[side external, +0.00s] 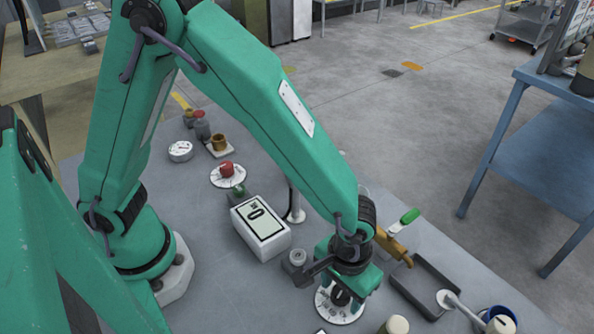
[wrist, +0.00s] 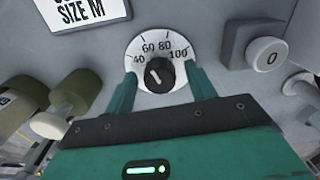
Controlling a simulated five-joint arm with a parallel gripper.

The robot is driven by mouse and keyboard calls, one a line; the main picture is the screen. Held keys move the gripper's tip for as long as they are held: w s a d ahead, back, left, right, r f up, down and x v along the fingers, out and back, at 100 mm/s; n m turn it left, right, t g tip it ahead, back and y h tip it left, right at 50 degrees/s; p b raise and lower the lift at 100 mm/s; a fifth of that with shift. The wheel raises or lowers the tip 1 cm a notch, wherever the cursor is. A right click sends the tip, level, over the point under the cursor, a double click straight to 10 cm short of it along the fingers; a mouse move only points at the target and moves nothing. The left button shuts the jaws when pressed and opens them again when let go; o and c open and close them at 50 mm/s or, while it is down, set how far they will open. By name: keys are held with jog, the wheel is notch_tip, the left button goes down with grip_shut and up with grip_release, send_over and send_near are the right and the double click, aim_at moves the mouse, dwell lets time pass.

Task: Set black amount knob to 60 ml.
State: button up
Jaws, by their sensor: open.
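The black amount knob (wrist: 159,74) sits at the centre of a round white dial (wrist: 137,48) marked 40, 60, 80 and 100. A pale mark on the knob faces the upper left of the dial; its exact reading is too small to tell. In the side external view the dial (side external: 325,306) and black knob (side external: 340,297) lie under my wrist, partly hidden by it. My gripper (wrist: 161,71) is open, with one green finger on each side of the knob. I cannot tell whether either finger touches it.
In the side external view, a white display box (side external: 262,232) showing 0, a red knob (side external: 227,169) and a dark tray (side external: 428,286) stand nearby.

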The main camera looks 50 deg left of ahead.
aim_at(341, 290)
jog(key=shift+r, duration=3.8)
jog(key=shift+w+a+r, duration=0.2)
jog(key=shift+a+r, duration=0.2)
jog(key=shift+a, duration=0.05)
jog(key=w+a+r+t+h, duration=0.1)
jog(key=w+a+r+t, duration=0.1)
jog(key=a+r, duration=0.95)
jog(key=s+a+r+t, duration=0.1)
jog(key=s+a, duration=0.2)
jog(key=a, duration=0.4)
jog(key=s+a+r+m+t+y, duration=0.1)
jog(key=s+a+r+t, duration=0.1)
jog(key=s+a, duration=0.2)
jog(key=a, duration=0.3)
jog(key=shift+a+r+t, duration=0.25)
jog(key=shift+a+t, duration=0.05)
jog(key=shift+c, duration=0.2)
